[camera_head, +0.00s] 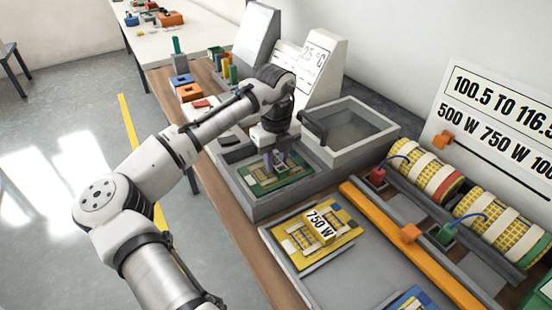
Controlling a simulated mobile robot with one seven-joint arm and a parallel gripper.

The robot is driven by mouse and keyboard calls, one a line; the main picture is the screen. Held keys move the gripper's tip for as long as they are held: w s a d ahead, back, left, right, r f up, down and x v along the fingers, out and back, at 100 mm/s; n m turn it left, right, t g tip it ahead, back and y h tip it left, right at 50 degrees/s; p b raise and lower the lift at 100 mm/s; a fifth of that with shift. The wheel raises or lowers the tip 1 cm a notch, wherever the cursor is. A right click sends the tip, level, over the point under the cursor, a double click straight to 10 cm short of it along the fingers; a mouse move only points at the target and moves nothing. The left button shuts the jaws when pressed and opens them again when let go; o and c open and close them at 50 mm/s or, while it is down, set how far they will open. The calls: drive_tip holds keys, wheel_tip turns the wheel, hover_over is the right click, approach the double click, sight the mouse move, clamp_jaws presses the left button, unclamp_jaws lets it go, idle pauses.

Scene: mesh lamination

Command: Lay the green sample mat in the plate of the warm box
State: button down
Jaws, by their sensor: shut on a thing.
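The green sample mat (268,179) is low inside the open grey warm box (262,208), at the centre of the camera view. My gripper (276,163) points down over the middle of the mat and is shut on it. The mat looks nearly level. I cannot tell whether it touches the plate, which is mostly hidden under the mat. The box's pale lid (352,133), with a dark handle, stands open to the right of the gripper.
A tray (300,272) in front holds a yellow mat (336,222) with a 750 W block (319,226). An orange rail (415,252) and yellow rolls (428,174) lie to the right. Colored blocks (190,92) and sign boards stand behind the box.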

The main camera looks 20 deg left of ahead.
sight(276, 162)
drive_tip(key=c, duration=1.1)
unclamp_jaws()
wheel_tip(276, 162, up, 12)
drive_tip(key=shift+r+b, duration=0.1)
drive_tip(key=shift+b, duration=0.4)
